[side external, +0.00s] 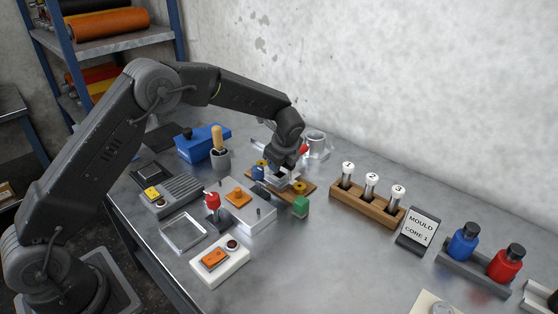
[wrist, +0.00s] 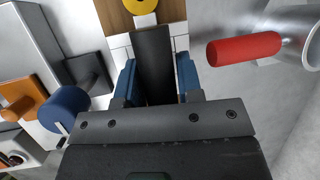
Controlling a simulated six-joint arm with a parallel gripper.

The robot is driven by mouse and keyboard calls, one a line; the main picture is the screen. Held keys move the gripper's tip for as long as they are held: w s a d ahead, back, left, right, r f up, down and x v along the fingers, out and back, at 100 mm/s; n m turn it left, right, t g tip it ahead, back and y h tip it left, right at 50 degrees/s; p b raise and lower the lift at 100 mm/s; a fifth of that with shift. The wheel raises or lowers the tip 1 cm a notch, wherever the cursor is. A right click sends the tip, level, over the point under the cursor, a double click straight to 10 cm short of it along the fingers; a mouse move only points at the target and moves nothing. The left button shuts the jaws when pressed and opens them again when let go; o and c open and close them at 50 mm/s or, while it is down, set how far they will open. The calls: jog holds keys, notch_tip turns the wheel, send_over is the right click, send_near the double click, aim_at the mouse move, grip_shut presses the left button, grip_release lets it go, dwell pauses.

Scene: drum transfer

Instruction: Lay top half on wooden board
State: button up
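My gripper (side external: 281,168) is over the wooden board (side external: 309,189) in the side view. In the wrist view its blue-padded fingers (wrist: 155,82) sit on both sides of a dark bar-shaped grip and appear closed on it. Below the grip is a pale, silvery block, which I take to be the top half (wrist: 121,42); it also shows under my gripper in the side view (side external: 287,183). The wooden board shows at the top of the wrist view (wrist: 113,16), with a yellow round piece (wrist: 141,5) on it. I cannot tell whether the block touches the board.
A red-handled metal vessel (wrist: 244,48) stands close by on the right in the wrist view. A grey plate with an orange piece (side external: 238,196) lies to the left. A rack of numbered tubes (side external: 366,205) stands right.

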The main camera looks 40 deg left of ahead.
jog(key=o, duration=0.4)
jog(key=shift+c, duration=0.2)
jog(key=v, duration=1.2)
